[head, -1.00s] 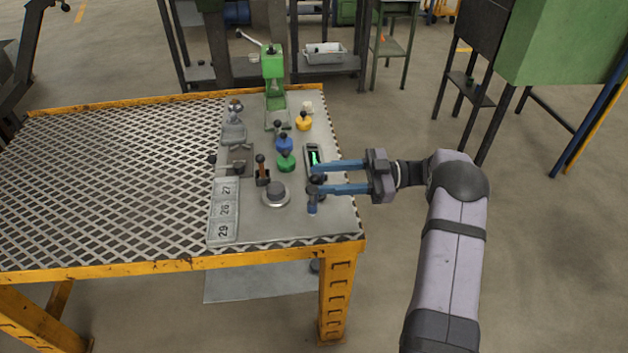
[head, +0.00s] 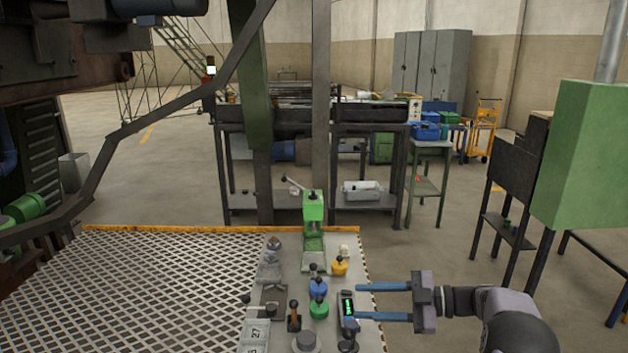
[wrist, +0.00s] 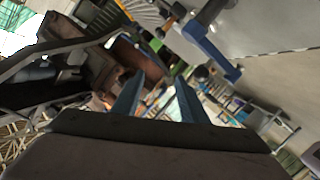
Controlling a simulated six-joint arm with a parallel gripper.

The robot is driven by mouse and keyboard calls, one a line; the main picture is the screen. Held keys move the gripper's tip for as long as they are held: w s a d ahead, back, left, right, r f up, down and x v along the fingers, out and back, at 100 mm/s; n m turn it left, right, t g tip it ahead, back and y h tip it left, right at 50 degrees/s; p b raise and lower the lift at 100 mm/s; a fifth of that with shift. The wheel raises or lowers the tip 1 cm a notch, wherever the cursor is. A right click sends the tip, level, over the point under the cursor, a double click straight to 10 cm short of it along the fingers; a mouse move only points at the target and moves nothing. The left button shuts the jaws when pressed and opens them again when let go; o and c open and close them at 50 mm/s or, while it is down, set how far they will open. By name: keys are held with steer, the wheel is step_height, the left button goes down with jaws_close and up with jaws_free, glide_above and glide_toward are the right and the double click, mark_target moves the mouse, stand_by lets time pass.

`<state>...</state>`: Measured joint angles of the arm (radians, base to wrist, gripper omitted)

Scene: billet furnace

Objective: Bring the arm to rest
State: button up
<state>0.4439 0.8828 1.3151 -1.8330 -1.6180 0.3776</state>
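My gripper (head: 384,302) is at the lower right of the head view, to the right of the grey tool plate (head: 370,333) on the mesh table. Its two blue fingers point left and stand well apart, with nothing between them. In the head view the fingertips overlap the plate's right edge near a small device with a green display (head: 348,309); I cannot tell how high above it they are. In the wrist view the two blue fingers (wrist: 155,100) are also apart, with only background between them.
The plate holds a green press (head: 313,220), blue (head: 318,289), green (head: 319,309) and yellow (head: 340,267) knobbed pieces, and a lever (head: 294,316). A green cabinet (head: 585,165) stands at right. The mesh table (head: 150,290) is bare at left. Open floor lies right of the table.

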steer(key=w+d+r+m+t+h+b, duration=0.15)
steer(key=w+d+m+t+h, duration=0.25)
steer(key=w+m+t+h, duration=0.7)
steer(key=s+d+f+m+g+h, duration=0.2)
steer(key=s+f+m+g+h, duration=0.15)
steer(key=s+f, duration=0.45)
steer(key=s+d+f+m+g+h, duration=0.25)
steer(key=s+m+g, duration=0.25)
steer(key=s, duration=0.7)
steer(key=s+a+f+m+g, duration=0.1)
steer(key=s+a+f+g, duration=0.1)
steer(key=s, duration=0.5)
steer(key=s+a+f+g+y+b, duration=0.1)
steer(key=s+a+f+g, duration=0.15)
steer(key=s, duration=0.55)
steer(key=s+a+f+m+g, duration=0.1)
steer(key=s+a+f+g, duration=0.1)
steer(key=s, duration=0.5)
step_height(320, 180, up, 15)
steer(key=p, duration=1.5)
steer(key=shift+w+a+r, duration=0.15)
steer(key=shift+a, duration=0.05)
